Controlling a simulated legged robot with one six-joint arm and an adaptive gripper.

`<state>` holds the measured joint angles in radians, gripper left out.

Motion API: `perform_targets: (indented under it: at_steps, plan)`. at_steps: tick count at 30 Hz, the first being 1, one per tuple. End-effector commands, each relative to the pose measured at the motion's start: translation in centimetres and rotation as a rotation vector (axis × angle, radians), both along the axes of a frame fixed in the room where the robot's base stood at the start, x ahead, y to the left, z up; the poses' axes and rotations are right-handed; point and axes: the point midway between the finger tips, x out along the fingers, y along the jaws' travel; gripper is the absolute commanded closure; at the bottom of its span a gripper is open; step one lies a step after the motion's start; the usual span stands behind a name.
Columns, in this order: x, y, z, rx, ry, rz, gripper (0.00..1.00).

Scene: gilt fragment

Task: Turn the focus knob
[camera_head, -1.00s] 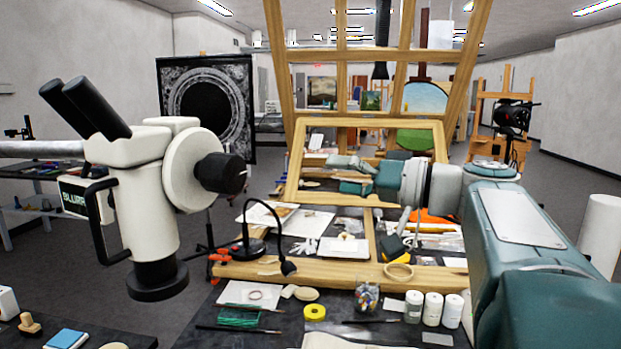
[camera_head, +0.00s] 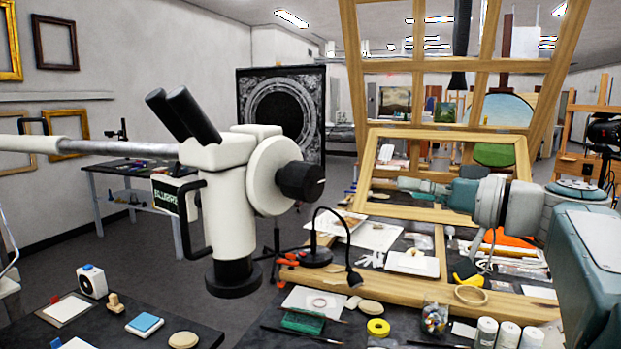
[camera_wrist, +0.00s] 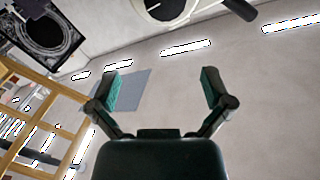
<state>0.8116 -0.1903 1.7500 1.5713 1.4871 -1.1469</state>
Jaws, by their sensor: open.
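The focus knob (camera_head: 301,181) is a black ribbed cylinder on the right face of a round cream disc (camera_head: 268,175). The disc belongs to a cream microscope head (camera_head: 229,205) with two black eyepieces and a black lens below. My gripper (camera_head: 402,188) is to the right of the knob in the head view, apart from it and pointing left. In the wrist view my gripper (camera_wrist: 161,88) has its two green-padded fingers spread, with nothing between them. Part of a pale round body with a dark part shows at the top of the wrist view.
A small dark sign (camera_head: 176,198) with green letters, partly hidden, reads "BLURR". A black desk lamp (camera_head: 318,255) stands on the cluttered bench below. A wooden frame (camera_head: 450,132) stands behind my arm. Open air lies between knob and gripper.

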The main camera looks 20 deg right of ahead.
Motion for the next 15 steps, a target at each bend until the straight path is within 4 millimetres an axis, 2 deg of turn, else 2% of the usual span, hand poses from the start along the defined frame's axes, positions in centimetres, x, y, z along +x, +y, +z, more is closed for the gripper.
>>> perform_targets:
  at_steps: [1, 6, 15]
  plan:
    - [1.4, 1.6, 0.0, -0.065, -0.053, 0.013, 0.0]
    - [4.5, 4.7, 0.2, -0.252, -0.202, 0.006, 0.0]
    - [6.5, 6.5, 0.2, -0.317, -0.252, 0.002, 0.0]
